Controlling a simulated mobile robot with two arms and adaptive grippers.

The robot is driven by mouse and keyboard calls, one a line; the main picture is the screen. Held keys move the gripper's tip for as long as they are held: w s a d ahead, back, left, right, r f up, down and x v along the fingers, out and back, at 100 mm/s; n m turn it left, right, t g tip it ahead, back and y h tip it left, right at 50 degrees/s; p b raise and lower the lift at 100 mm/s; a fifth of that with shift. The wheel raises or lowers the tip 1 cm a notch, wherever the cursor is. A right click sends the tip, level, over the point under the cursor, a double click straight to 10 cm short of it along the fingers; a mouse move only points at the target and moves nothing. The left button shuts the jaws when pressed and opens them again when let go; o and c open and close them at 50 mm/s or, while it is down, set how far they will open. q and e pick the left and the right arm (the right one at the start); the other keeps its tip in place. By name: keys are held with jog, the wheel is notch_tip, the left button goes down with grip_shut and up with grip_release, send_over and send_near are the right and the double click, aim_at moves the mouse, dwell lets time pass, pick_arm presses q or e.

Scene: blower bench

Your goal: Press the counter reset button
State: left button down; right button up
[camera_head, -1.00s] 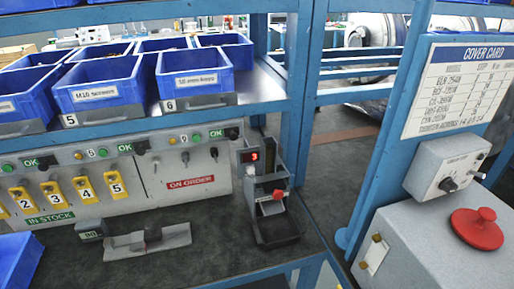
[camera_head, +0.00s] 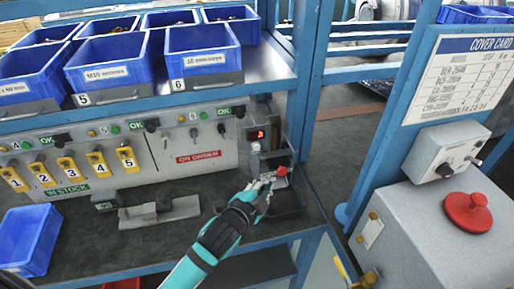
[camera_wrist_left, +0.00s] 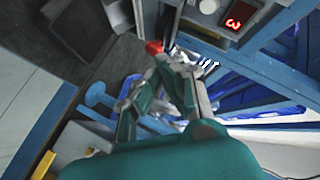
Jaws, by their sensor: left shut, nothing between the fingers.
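The counter (camera_head: 258,134) is a small unit with a lit red 3 on the dark post at the bench's right end. In the left wrist view its display (camera_wrist_left: 232,21) also reads 3, and a round pale button (camera_wrist_left: 208,6) sits beside it. A device with a red knob (camera_head: 282,170) stands below the counter. My left gripper (camera_head: 269,179) is shut and empty in front of this device, lower than the counter. In the left wrist view the red knob (camera_wrist_left: 154,47) is just past the fingertips (camera_wrist_left: 168,62); I cannot tell whether they touch. My right gripper is not in view.
Blue bins (camera_head: 203,50) fill the shelf above the grey panel (camera_head: 184,147). A metal bracket (camera_head: 160,212) and a blue bin (camera_head: 28,238) lie on the bench. Blue frame posts (camera_head: 301,75) and a grey box with a red button (camera_head: 468,212) stand to the right.

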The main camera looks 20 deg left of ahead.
aim_at(256, 147)
pick_arm(q)
jog(key=shift+w+d+r+m+t, duration=0.4)
jog(key=shift+w+r+m+t, duration=0.1)
jog(key=shift+w+r, duration=0.3)
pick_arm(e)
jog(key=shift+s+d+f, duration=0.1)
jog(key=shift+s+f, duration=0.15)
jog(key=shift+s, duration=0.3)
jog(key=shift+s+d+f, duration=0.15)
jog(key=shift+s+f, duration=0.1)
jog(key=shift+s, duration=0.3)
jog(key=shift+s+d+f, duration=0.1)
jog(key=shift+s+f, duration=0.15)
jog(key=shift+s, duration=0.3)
pick_arm(q)
jog(key=w+a+b, duration=0.1)
jog(key=w+a, duration=0.4)
jog(key=w, duration=0.2)
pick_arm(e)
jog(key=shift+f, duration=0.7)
pick_arm(q)
jog(key=shift+w, duration=0.1)
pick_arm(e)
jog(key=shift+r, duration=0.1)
pick_arm(q)
jog(key=shift+w+a, duration=0.2)
jog(key=shift+w, duration=0.15)
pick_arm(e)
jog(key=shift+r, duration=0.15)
